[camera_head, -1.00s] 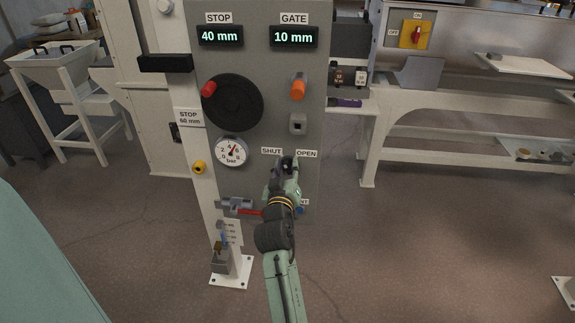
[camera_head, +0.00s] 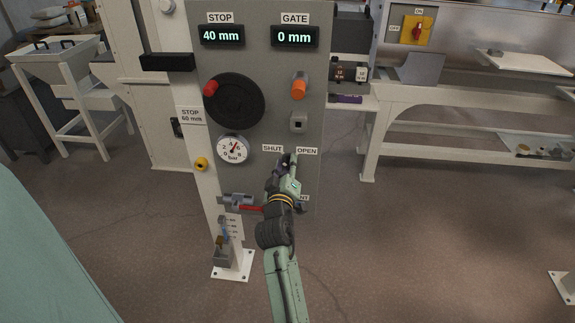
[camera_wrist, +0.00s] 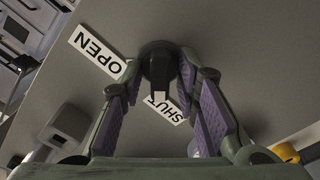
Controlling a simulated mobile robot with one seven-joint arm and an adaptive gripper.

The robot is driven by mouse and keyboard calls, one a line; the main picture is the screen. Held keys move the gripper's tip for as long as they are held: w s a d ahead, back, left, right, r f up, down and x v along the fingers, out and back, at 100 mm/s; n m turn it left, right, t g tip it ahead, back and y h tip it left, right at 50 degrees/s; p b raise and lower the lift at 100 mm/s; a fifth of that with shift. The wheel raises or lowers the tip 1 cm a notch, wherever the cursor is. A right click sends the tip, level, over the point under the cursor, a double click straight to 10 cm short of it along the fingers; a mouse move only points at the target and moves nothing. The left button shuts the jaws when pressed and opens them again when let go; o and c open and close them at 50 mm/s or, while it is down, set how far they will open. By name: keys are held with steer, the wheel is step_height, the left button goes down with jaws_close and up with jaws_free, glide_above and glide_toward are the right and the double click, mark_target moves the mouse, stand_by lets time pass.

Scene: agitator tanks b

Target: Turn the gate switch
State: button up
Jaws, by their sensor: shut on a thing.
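The gate switch (camera_wrist: 158,62) is a dark round knob with a pale mark, seen between my fingers in the wrist view. My gripper (camera_head: 286,163) is at the grey panel (camera_head: 313,75) and shut on the switch. The purple-padded fingers lie on either side of the knob in the wrist view. The SHUT label (camera_head: 272,148) is left of the gripper and the OPEN label (camera_head: 307,151) is right of it. The knob's mark is beside the SHUT label in the wrist view. The GATE display (camera_head: 295,36) reads 0 mm. In the head view, my gripper hides the switch.
A red-handled valve (camera_head: 238,201) is low left of my arm.

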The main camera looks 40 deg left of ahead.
steer(key=o, duration=0.8)
steer(key=shift+s, duration=0.1)
steer(key=v, duration=1.2)
steer(key=shift+a, duration=0.1)
